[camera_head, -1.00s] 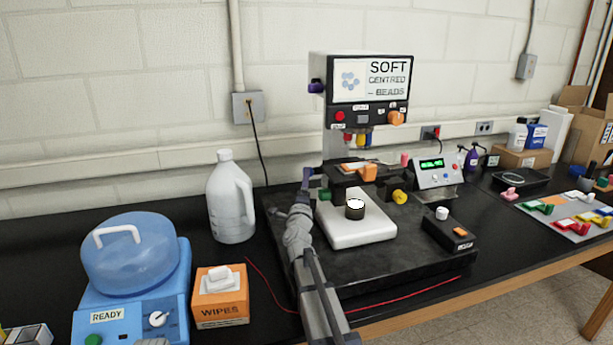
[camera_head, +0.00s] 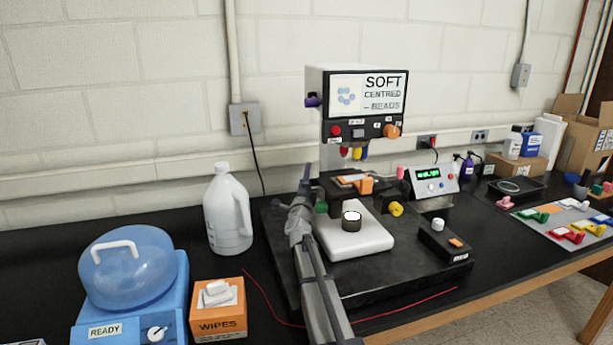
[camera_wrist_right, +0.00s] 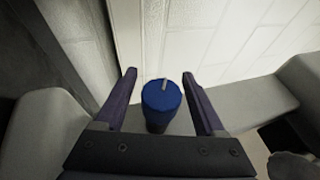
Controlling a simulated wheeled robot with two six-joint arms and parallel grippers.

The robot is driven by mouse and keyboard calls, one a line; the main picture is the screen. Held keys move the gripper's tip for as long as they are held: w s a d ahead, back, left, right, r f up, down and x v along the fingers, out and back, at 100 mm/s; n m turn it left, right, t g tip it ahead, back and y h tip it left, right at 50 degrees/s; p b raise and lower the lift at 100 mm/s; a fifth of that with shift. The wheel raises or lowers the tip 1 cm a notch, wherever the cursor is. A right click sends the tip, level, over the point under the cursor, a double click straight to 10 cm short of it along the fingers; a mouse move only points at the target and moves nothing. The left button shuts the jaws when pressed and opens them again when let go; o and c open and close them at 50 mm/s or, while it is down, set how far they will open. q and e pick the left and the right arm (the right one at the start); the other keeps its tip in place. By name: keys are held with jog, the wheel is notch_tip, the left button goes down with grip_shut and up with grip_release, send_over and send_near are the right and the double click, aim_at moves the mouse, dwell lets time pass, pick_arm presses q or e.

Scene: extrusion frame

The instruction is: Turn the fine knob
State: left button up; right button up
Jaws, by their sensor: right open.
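The bead machine (camera_head: 364,95) stands on a black base at the middle of the bench. A blue knob (camera_wrist_right: 160,97) with a pale mark on its end shows in the right wrist view. My right gripper (camera_wrist_right: 159,75) is open, with one dark purple finger on each side of the knob. Small gaps show between knob and fingers. In the head view my right gripper (camera_head: 306,173) is at the left side of the machine, beside its stage (camera_head: 347,185). The blue knob is hidden there. I cannot tell if it is the fine knob. My left gripper is not in view.
A green knob (camera_head: 321,207) and a yellow knob (camera_head: 396,209) sit low on the machine. A white jug (camera_head: 227,212) stands left of my arm. A wipes box (camera_head: 218,310) and a blue-domed device (camera_head: 128,265) are at the left front.

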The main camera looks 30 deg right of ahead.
grip_shut()
dwell(0.6)
